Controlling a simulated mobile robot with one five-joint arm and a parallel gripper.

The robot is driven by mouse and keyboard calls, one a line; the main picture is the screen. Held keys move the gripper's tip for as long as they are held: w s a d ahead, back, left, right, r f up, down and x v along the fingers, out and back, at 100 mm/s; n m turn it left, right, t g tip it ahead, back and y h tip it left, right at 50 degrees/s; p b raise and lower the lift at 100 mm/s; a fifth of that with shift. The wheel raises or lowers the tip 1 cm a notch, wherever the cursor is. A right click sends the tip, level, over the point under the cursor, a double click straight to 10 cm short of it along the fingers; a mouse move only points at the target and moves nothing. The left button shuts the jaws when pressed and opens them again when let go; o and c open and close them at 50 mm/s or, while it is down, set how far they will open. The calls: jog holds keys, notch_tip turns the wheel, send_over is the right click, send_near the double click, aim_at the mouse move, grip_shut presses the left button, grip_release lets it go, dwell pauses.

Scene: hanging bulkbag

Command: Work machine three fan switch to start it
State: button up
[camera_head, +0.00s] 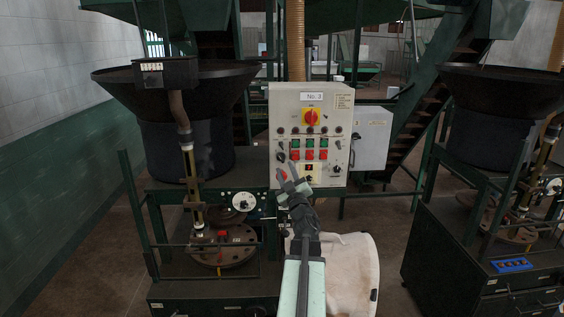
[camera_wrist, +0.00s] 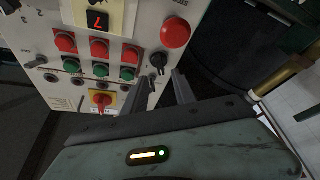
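The pale control panel (camera_head: 311,98) labelled No. 3 stands ahead of me in the head view. It carries a red-and-yellow rotary switch (camera_head: 311,117), rows of green and red buttons, and several dark knobs. I cannot read which one is the fan switch. In the wrist view the panel is upside down, with a black knob (camera_wrist: 158,60) beside a large red button (camera_wrist: 176,33). My gripper (camera_head: 288,172) is at the panel's lower left. In the wrist view its fingers (camera_wrist: 163,86) are apart, with the black knob just beyond their tips. I cannot tell whether they touch it.
A dark hopper machine (camera_head: 190,140) stands left of the panel, another (camera_head: 500,110) at the right. A white bag (camera_head: 350,270) lies below the panel beside my arm. A grey box (camera_head: 371,137) adjoins the panel's right side. Floor shows at the far left.

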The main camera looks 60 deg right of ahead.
aim_at(281, 159)
jog(key=p+x, duration=0.1)
jog(key=x, duration=0.4)
jog(key=shift+a, duration=0.1)
grip_shut()
